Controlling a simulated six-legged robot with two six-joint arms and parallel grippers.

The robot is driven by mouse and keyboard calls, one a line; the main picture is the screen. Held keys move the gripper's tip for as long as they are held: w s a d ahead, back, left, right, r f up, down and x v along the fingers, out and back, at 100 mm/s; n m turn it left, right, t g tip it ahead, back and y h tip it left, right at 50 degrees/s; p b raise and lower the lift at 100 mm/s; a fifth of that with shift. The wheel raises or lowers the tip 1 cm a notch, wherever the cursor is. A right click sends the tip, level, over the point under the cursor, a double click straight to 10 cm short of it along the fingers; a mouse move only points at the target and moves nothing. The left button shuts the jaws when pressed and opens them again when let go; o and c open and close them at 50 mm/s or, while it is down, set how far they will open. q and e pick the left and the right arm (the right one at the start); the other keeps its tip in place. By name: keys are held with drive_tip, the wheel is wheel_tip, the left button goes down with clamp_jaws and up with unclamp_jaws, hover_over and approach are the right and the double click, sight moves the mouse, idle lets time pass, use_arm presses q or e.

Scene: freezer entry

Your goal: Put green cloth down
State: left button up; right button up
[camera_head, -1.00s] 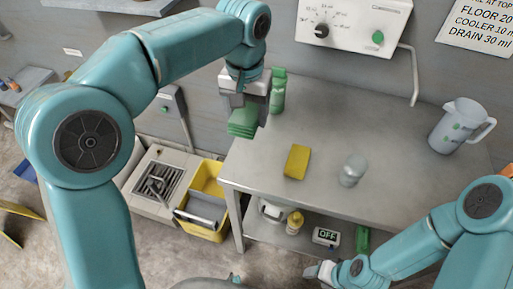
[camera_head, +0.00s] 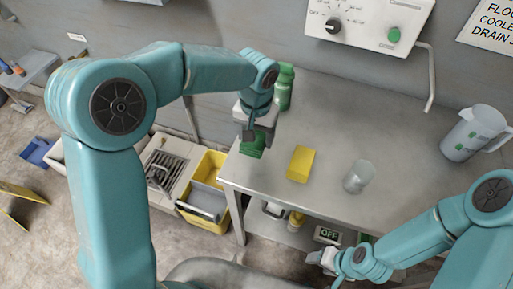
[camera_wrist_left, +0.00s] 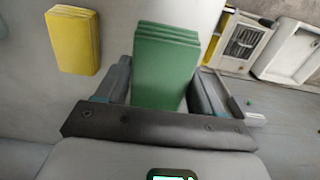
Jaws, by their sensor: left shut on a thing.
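The green cloth (camera_head: 252,147) is a folded, layered block. My left gripper (camera_head: 260,134) is shut on it, near the left edge of the steel table (camera_head: 330,112). In the left wrist view the green cloth (camera_wrist_left: 165,65) sits between the two fingers of my left gripper (camera_wrist_left: 165,88). Whether the cloth touches the tabletop I cannot tell. My right gripper (camera_head: 320,257) is low by the table's front edge; its jaws are too small to read.
A yellow cloth (camera_head: 301,164) lies right of the green one; it also shows in the wrist view (camera_wrist_left: 73,40). A clear cup (camera_head: 358,177), a jug (camera_head: 470,133) and a green bottle (camera_head: 284,88) stand on the table. A yellow bucket (camera_head: 203,188) stands on the floor left.

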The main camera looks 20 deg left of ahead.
sight(257, 135)
use_arm(q)
wheel_tip(257, 135, down, 7)
drive_tip(key=shift+d+f+p, duration=0.1)
drive_tip(key=shift+f+p, duration=0.05)
drive_tip(key=shift+p, duration=0.15)
drive_tip(key=shift+f, duration=0.1)
drive_tip(key=o, duration=1.1)
wheel_tip(257, 135, up, 12)
drive_tip(key=shift+r+b, duration=0.15)
drive_tip(key=shift+b, duration=0.3)
